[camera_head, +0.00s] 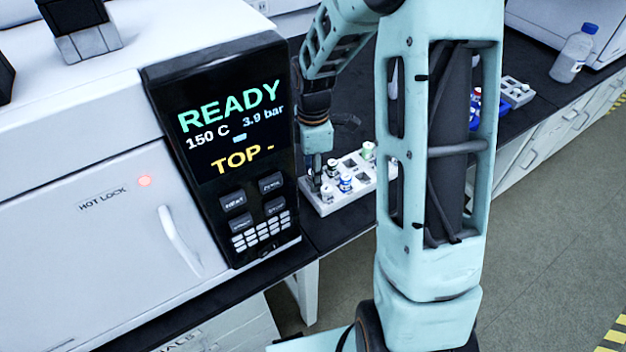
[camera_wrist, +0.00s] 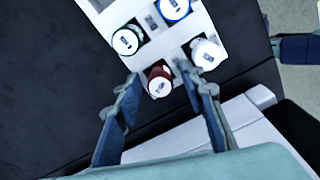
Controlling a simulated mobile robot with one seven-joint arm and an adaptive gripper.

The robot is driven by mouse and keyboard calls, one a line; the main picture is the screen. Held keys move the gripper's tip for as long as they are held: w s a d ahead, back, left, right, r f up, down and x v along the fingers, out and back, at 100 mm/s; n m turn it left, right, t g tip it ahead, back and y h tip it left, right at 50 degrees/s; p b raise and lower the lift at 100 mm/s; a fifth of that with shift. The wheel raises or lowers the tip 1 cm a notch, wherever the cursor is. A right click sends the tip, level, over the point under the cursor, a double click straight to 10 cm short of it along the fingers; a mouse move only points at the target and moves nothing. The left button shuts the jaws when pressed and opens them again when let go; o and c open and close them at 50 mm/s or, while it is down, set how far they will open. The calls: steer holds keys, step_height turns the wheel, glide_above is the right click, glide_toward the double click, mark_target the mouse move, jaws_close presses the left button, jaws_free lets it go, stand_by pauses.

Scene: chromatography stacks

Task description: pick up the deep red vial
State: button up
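The deep red vial (camera_wrist: 159,84) shows in the wrist view as a white cap with a dark red ring, standing in the white rack (camera_wrist: 143,12). My gripper (camera_wrist: 158,74) is open, with one finger to the left of the vial and one to the right. Gaps show on both sides, and nothing is held. In the head view my gripper (camera_head: 316,172) points down at the near left end of the rack (camera_head: 338,203). I cannot make out the red vial there.
Close to the red vial stand a white-grey vial (camera_wrist: 205,53), a dark green-ringed vial (camera_wrist: 128,40) and a blue vial (camera_wrist: 174,8). The instrument with the READY panel (camera_head: 228,130) stands left of the rack. A bottle (camera_head: 573,54) stands far right on the dark bench.

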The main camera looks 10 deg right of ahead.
jaws_close()
